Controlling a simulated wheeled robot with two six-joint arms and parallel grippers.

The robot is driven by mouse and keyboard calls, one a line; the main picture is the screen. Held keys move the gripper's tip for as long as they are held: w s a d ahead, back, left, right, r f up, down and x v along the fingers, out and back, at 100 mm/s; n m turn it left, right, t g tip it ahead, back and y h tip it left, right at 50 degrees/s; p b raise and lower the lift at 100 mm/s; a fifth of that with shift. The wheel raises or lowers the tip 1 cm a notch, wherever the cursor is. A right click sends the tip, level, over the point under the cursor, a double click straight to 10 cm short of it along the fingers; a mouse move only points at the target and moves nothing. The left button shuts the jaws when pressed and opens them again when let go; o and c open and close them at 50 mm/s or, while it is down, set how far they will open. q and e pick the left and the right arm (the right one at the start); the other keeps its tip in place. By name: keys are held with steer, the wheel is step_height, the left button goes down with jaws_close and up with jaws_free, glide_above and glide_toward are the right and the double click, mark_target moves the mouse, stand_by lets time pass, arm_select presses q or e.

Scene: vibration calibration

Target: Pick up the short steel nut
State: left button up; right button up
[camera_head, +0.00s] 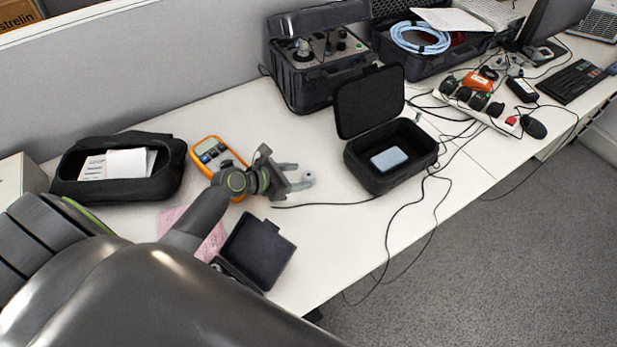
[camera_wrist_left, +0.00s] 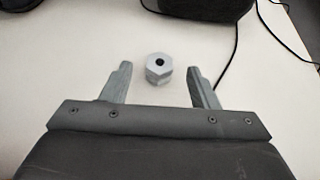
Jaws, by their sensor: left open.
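The short steel nut (camera_wrist_left: 158,68) is a small grey hexagonal piece with a dark centre hole, standing on the white table. In the left wrist view it shows between the two fingertips of my left gripper (camera_wrist_left: 158,72), with a gap on each side. The gripper is open and empty, and how high its fingers are above the table is hard to tell. In the head view the left gripper (camera_head: 300,175) reaches over the table, and the nut (camera_head: 308,177) shows as a tiny pale spot by its fingertips. My right gripper is not in view.
An open black case (camera_head: 392,178) with a blue-grey block stands right of the gripper, and a thin black cable (camera_head: 335,204) runs nearby. An orange multimeter (camera_head: 217,153), a dark small box (camera_head: 258,250) and a black pouch (camera_head: 118,195) with papers lie around my left arm.

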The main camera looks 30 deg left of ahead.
mark_target(308, 175)
arm_select(q)
steer(key=shift+x, duration=1.5)
steer(key=shift+c, duration=0.3)
jaws_close()
